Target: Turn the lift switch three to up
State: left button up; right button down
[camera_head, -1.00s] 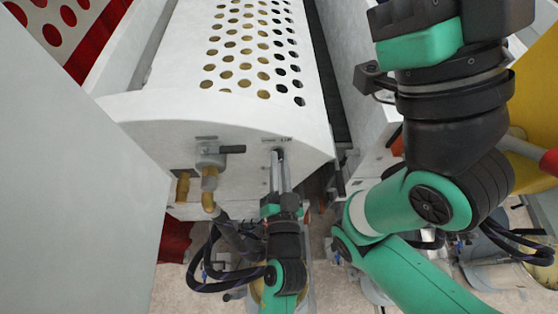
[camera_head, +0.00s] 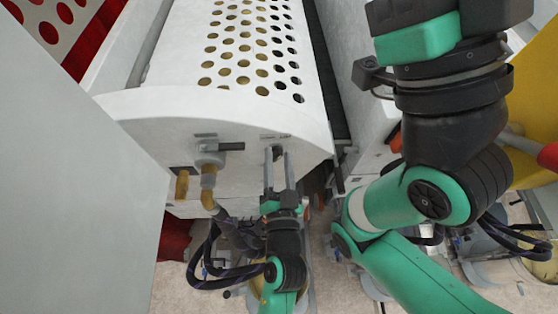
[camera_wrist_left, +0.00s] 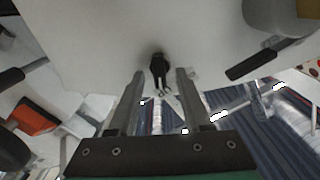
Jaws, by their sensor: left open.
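The lift switch (camera_head: 278,153) is a small dark knob on the white end panel of the machine, under a small label. In the left wrist view the black knob (camera_wrist_left: 159,68) sticks out of the pale panel, between and just beyond the fingertips. My left gripper (camera_head: 277,158) is open, its two fingers pointing at the panel on either side of the knob; it also shows in the left wrist view (camera_wrist_left: 160,74). I cannot tell whether a finger touches the knob. The switch's number and setting are not readable. My right gripper is not in view.
A grey valve with a dark lever (camera_head: 210,153) and brass fittings sits on the panel just left of the switch. The perforated white cover (camera_head: 182,68) rises above. My right arm fills the right side. A grey panel (camera_head: 75,190) blocks the left.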

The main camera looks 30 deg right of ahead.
pick_arm(q)
jog(key=b+v, duration=0.1)
jog(key=v, duration=1)
jog(key=shift+s, duration=0.25)
jog(key=shift+a+r, duration=0.1)
